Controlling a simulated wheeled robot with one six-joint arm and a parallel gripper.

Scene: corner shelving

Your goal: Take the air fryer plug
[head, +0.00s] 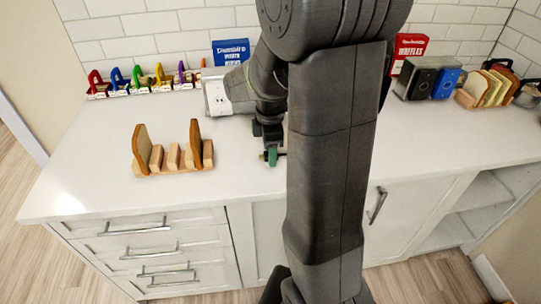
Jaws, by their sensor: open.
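I cannot make out the air fryer or its plug; my arm covers the middle of the picture. A white power outlet (217,97) with sockets stands at the back of the counter, left of my arm. My gripper (270,155) points down over the counter, in front and to the right of the outlet. It is open, with a small green part at its tip. I see nothing clearly held in it, but its fingers are small and partly dark.
A wooden rack (174,158) with bread slices stands left of my gripper on the white counter (95,165). Colourful holders (140,78) line the back wall. A blue box (231,52), red box (410,47), dark toaster (415,82) and bread slices (488,88) stand farther back.

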